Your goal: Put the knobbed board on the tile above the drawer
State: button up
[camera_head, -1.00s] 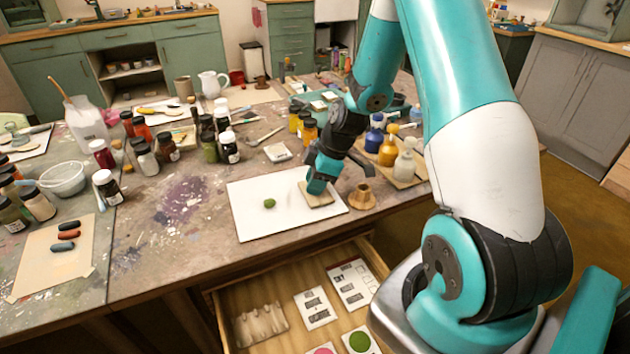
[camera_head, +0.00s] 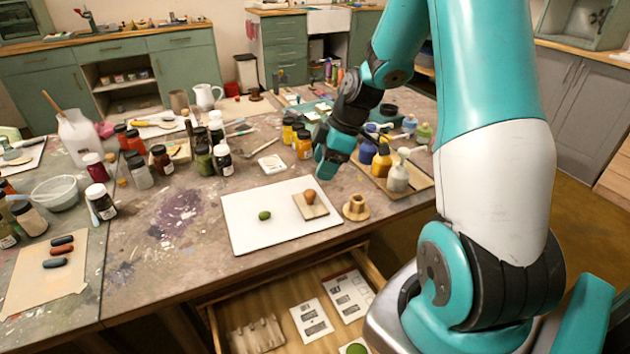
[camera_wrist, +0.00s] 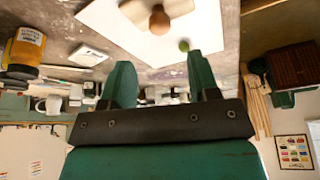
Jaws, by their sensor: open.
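The knobbed board is a small tan square (camera_head: 317,212) with a round brown knob. It lies on the right part of the white tile (camera_head: 248,237), which sits on the table above the open drawer (camera_head: 218,312). My gripper (camera_head: 326,167) is open and empty, above and a little behind the board, apart from it. In the wrist view the gripper's two fingers (camera_wrist: 160,78) stand apart, with the brown knob (camera_wrist: 159,20) and part of the tile (camera_wrist: 205,28) beyond them.
A green blob (camera_head: 264,215) lies on the tile left of the board. A brass-coloured flanged piece (camera_head: 356,208) stands just right of the tile. Bottles on a tray (camera_head: 420,183) stand to the right. Jars (camera_head: 304,145) stand behind. The drawer holds printed cards (camera_head: 311,320).

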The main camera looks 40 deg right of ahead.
jog(key=s+a+r+m+g, duration=0.1)
jog(key=s+a+r, duration=0.1)
jog(key=a+r, duration=0.4)
jog(key=s+a+r, duration=0.2)
jog(key=a+r, duration=0.1)
jog(key=a, duration=0.5)
jog(key=s+a+r+m+g, duration=0.1)
jog(key=s+a+r, duration=0.1)
jog(key=s+a, duration=0.4)
jog(key=s+a+r+m, duration=0.1)
jog(key=s+a+r, duration=0.1)
jog(key=s+a, duration=0.5)
jog(key=shift+s+r+m+g+y, duration=0.3)
jog(key=shift+s+g, duration=0.1)
jog(key=shift+s, duration=0.75)
